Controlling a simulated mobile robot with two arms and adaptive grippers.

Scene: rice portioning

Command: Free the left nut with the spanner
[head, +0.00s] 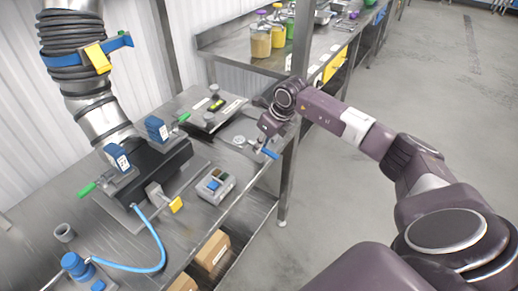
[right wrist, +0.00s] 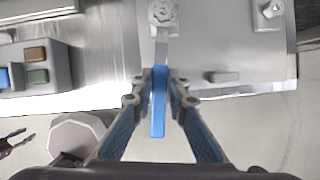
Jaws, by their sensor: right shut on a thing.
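The blue-handled spanner (right wrist: 158,110) is between the fingers of my right gripper (right wrist: 161,88), which is shut on its handle. Its steel shaft runs up the right wrist view to a nut (right wrist: 162,13) on a grey plate (right wrist: 215,55). The spanner's end meets this nut, but I cannot tell whether it is seated around it. A second nut (right wrist: 269,10) sits further right on the plate. In the head view my right gripper (head: 268,140) is at the bench edge, and the blue handle (head: 271,153) sticks out below it. My left gripper is not clearly shown.
The steel bench (head: 70,200) carries a box with buttons (head: 214,186), which also shows in the right wrist view (right wrist: 36,67). A black clamp unit (head: 150,165), a blue hose (head: 153,268) and a duct (head: 105,120) stand left. A bench post (head: 290,170) is close to my gripper.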

